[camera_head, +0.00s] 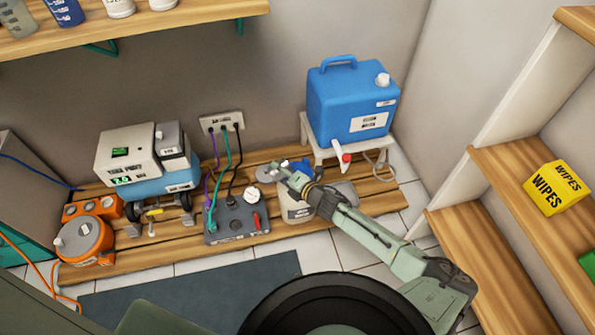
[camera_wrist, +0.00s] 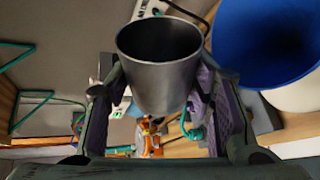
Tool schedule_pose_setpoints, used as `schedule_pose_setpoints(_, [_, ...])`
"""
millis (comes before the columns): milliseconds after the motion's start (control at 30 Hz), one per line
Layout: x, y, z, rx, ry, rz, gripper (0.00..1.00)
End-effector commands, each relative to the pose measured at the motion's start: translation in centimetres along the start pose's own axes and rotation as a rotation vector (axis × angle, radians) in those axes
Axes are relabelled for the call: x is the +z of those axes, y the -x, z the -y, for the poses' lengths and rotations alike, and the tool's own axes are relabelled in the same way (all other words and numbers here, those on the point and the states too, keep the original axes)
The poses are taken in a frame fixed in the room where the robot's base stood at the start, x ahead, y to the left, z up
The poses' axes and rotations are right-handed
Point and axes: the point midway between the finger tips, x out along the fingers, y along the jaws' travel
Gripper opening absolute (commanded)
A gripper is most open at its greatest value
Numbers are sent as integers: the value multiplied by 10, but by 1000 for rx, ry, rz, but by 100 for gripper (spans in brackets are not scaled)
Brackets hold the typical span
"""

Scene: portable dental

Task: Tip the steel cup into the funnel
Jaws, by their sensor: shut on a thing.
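The steel cup (camera_wrist: 160,75) is a plain grey tapered cup, held between the two fingers of my gripper (camera_wrist: 160,100) in the wrist view. Its mouth faces the wrist camera and its inside looks dark; I cannot tell what it holds. The blue funnel (camera_wrist: 265,40) is at the upper right of the wrist view, beside the cup and apart from it in the picture. A white container (camera_wrist: 300,95) shows below the funnel. In the head view my gripper (camera_head: 281,171) is above a pale container (camera_head: 293,212), and my arm hides part of this area.
A blue water tank (camera_head: 345,105) stands on a white stool behind my gripper. A grey control box (camera_head: 237,222) with cables and a gauge is left of it. A white-and-blue pump unit (camera_head: 145,165) and orange devices (camera_head: 85,240) are farther left. Shelves with wipes (camera_head: 555,188) are right.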

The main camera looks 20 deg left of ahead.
Motion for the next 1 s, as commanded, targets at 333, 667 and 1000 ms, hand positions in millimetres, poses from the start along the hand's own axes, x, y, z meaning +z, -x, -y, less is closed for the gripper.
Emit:
schedule_pose_setpoints(333, [-7, -4, 5, -111, 365, 105, 18])
schedule_pose_setpoints(667, [-32, -13, 9, -214, 701, 198, 18])
schedule_pose_setpoints(1000, [-63, -32, 40, -296, 970, 273, 18])
